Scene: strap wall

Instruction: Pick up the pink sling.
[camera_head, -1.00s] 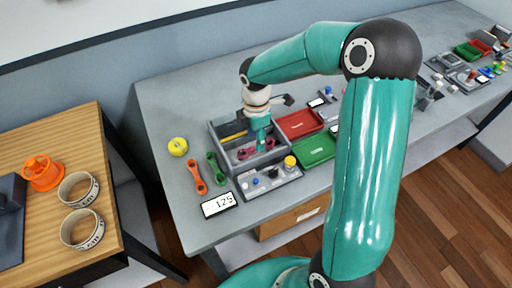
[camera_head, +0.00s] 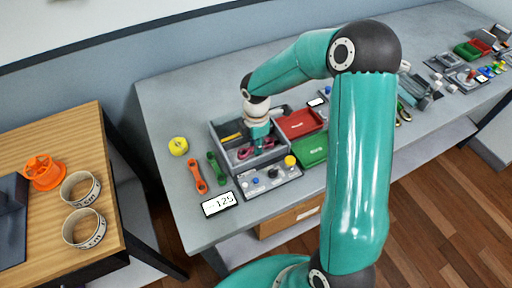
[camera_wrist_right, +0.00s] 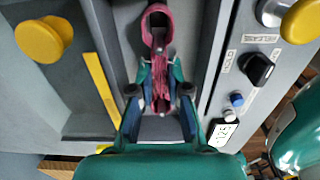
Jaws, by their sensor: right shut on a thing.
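The pink sling (camera_head: 245,153) lies in a compartment of the grey divided tray (camera_head: 222,158) on the bench. In the right wrist view the sling (camera_wrist_right: 157,22) is a narrow dark pink strap with a loop at its far end. My right gripper (camera_wrist_right: 160,78) is down in that compartment, its fingers shut on the sling from both sides. In the head view the gripper (camera_head: 258,138) points down over the tray, and its fingertips are partly hidden. My left gripper is not in view.
A red bin (camera_head: 300,122) and a green bin (camera_head: 313,150) stand right of the tray. A control panel (camera_head: 285,180) with a yellow knob (camera_head: 290,160) is in front. Orange (camera_head: 197,177) and green (camera_head: 215,168) wrenches and a yellow roll (camera_head: 178,146) lie left.

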